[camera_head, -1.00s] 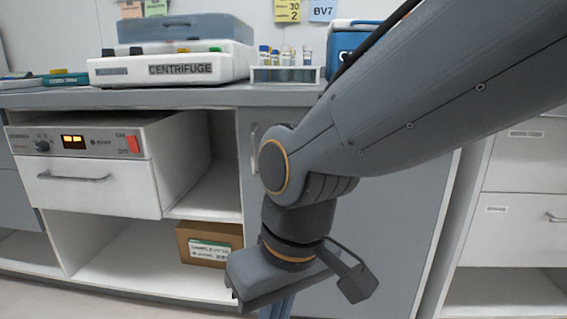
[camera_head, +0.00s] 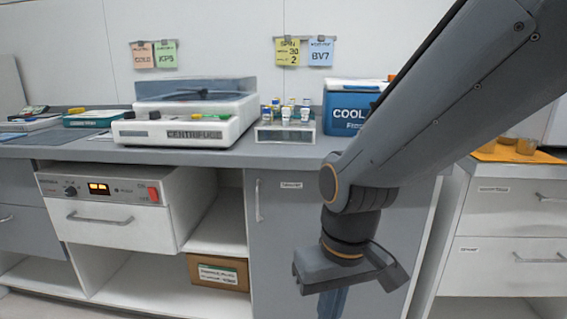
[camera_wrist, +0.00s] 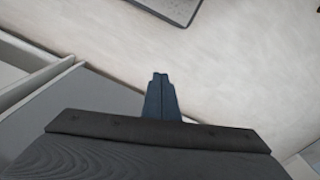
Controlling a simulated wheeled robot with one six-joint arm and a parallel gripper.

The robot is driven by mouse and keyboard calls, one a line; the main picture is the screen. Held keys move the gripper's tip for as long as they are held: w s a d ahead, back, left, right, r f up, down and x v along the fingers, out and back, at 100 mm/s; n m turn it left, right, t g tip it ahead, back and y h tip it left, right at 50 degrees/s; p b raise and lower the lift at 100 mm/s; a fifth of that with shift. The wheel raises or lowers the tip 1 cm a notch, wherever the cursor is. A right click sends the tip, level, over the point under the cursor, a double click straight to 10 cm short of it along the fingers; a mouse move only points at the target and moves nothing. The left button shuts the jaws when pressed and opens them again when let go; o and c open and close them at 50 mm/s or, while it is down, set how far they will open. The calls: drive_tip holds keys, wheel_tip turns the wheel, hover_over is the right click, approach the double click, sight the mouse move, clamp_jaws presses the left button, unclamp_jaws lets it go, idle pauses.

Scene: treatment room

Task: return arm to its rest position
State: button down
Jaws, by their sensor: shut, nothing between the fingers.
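My gripper (camera_wrist: 160,78) points down toward the pale floor in the wrist view, its dark fingers together with nothing between them. In the head view my gripper (camera_head: 332,304) hangs in front of the grey cabinet door, below the counter edge, and its fingertips are cut off by the bottom of the picture. My arm comes in from the upper right, bends at the elbow-like joint and hides part of the counter and the blue cooler.
The grey counter (camera_head: 285,152) carries a centrifuge (camera_head: 190,128), a rack of capped tubes (camera_head: 286,132) and a blue cooler (camera_head: 348,108). Below are a white drawer unit (camera_head: 110,225) and a cardboard box (camera_head: 217,272) on a shelf. An orange tray (camera_head: 512,154) sits at the right.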

drive_tip(key=s+d+r+m+p, duration=0.2)
drive_tip(key=d+r+m+p, duration=0.1)
drive_tip(key=d+r+p, duration=0.9)
wheel_tip(320, 180, up, 3)
drive_tip(key=p, duration=0.6)
drive_tip(key=shift+s+h+p, duration=0.2)
drive_tip(key=shift+h+p, duration=0.1)
drive_tip(key=shift+h, duration=0.1)
idle(0.6)
